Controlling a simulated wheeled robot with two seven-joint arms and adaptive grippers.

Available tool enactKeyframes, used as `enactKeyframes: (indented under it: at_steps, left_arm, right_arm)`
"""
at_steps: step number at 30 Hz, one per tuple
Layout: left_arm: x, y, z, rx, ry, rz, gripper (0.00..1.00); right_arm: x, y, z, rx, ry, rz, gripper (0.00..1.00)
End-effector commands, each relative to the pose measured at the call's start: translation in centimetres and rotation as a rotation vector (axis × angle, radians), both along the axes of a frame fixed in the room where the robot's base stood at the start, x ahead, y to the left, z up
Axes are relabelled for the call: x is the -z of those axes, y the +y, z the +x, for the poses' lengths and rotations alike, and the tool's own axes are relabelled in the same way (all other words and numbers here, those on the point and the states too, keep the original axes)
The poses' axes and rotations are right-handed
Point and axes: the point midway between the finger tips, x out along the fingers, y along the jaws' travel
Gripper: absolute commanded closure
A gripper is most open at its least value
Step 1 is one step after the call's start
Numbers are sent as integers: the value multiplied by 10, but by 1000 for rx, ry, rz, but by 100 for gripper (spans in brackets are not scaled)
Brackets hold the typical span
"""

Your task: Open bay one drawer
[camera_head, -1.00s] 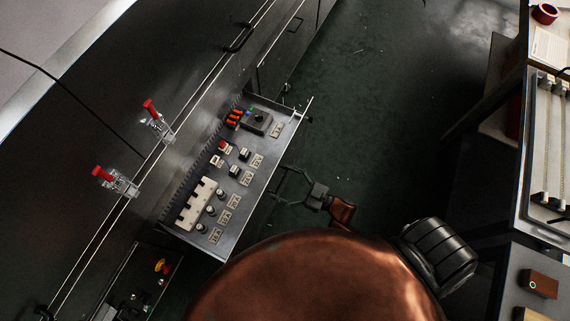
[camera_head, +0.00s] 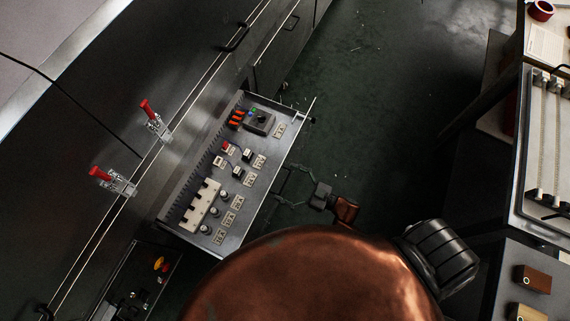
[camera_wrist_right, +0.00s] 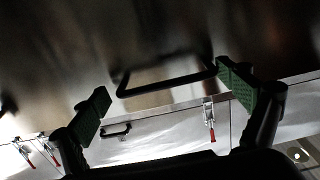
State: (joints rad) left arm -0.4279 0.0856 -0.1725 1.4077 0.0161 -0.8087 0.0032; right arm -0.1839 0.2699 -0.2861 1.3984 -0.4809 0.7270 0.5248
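A grey metal drawer (camera_head: 170,226) is pulled out from the dark machine front in the head view. Several fuses, knobs, labels and a small black fan-like unit sit inside it. My right gripper (camera_head: 283,185) is at the drawer's front face, on its outer side. In the right wrist view its green-padded fingers (camera_wrist_right: 170,92) are spread wide apart. A dark bail handle (camera_wrist_right: 165,88) on a dark panel shows between the fingertips; whether they touch it I cannot tell. My left gripper is not in view.
Two red-handled toggle clamps (camera_head: 157,124) stand on the machine left of the drawer. A black handle (camera_head: 237,38) is farther along the front. A workbench (camera_head: 545,150) stands at the right.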

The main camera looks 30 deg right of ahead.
Motion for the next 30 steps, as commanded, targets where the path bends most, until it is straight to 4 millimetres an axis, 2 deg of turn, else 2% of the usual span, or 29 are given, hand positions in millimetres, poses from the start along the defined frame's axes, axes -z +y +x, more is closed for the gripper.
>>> enactKeyframes:
  at_steps: [6, 10, 24, 30]
  left_arm:
    - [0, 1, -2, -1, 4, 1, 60]
    - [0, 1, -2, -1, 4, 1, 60]
    - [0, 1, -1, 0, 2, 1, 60]
    - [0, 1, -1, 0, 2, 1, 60]
  right_arm:
    - [0, 1, -2, -3, 1, 1, 6]
    - [1, -5, -11, -3, 2, 0, 6]
    - [1, -58, -82, -2, 3, 0, 6]
    - [0, -69, -96, -1, 0, 0, 6]
